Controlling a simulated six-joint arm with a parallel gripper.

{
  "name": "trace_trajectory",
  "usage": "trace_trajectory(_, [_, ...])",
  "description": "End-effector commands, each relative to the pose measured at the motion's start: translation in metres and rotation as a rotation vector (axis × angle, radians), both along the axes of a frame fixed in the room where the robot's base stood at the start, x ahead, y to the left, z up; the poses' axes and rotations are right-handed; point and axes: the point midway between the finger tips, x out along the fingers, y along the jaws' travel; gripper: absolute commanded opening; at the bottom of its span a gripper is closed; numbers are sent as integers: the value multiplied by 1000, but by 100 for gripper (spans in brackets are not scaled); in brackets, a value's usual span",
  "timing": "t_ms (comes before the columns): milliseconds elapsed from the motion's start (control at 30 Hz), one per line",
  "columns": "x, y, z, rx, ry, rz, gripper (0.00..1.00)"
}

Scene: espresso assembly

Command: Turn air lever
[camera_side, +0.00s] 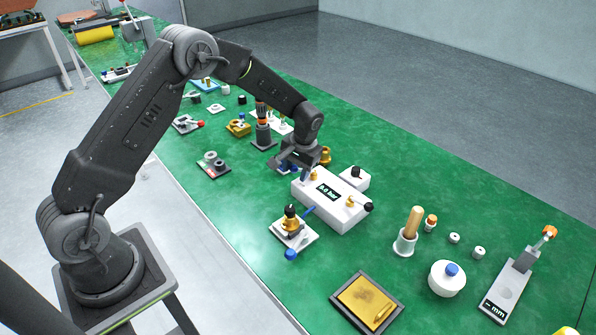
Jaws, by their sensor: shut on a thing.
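A white box (345,214) with a dark pressure display (328,192) marked in bar stands on the green table. Brass fittings sit on its top, one near each end. My gripper (298,167) is low at the box's far left end, beside the nearer fitting there. It is shut on a small part that its own fingers mostly hide. This part appears to be the air lever, but its angle cannot be made out. A bit of blue shows just below the gripper. A dark knob (368,206) sticks out at the box's right end.
A white base (290,236) with a brass fitting and blue handles stands in front of the box. A smaller white block (354,178) is behind it. A dark-and-orange upright tool (262,125) stands close behind my gripper. A framed tray (366,302) lies nearer.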

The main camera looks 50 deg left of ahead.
Motion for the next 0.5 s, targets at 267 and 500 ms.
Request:
trace_trajectory(267, [12, 12, 2, 2, -19, -256, 23])
trace_trajectory(500, [20, 19, 2, 1, -19, -482, 23])
